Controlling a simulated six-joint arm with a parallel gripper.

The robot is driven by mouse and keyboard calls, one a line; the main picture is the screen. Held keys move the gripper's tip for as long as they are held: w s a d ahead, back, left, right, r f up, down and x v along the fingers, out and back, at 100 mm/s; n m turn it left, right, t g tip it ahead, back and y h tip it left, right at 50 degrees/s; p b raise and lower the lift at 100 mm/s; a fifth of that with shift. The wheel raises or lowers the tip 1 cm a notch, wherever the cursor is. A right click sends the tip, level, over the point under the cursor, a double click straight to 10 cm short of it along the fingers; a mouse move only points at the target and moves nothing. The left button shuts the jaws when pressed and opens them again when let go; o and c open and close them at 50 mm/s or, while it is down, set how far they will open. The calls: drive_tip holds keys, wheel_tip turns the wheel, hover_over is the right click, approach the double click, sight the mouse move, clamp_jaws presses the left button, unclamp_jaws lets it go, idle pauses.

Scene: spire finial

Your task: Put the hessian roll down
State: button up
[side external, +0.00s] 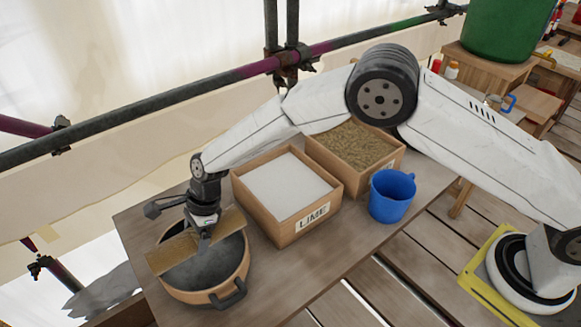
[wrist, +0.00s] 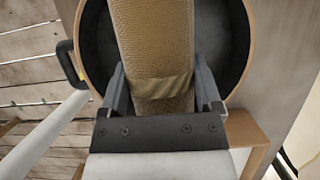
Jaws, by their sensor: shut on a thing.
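The hessian roll (side external: 172,253) is a tan, coarse-woven cylinder. My gripper (side external: 204,246) is shut on it near its middle and holds it across the top of a round tan pot (side external: 243,262) with a dark inside. In the wrist view the roll (wrist: 152,45) runs away from me between the two fingers (wrist: 163,88), with a darker band across it. The pot's rim (wrist: 249,70) shows around it. I cannot tell whether the roll touches the rim. The gripper hides part of the roll in the side view.
A wooden box of white lime (side external: 312,218) stands right of the pot, with a box of brownish chopped material (side external: 355,147) behind it. A blue jug (side external: 391,196) stands at the right. Bare bench (side external: 290,274) lies in front of the lime box. A scaffold rail (side external: 150,108) runs behind.

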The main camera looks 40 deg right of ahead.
drive_tip(key=shift+f, duration=0.55)
idle(0.4)
drive_tip(key=o, duration=1.3)
drive_tip(key=shift+o, duration=0.2)
drive_tip(key=shift+v, duration=3.9)
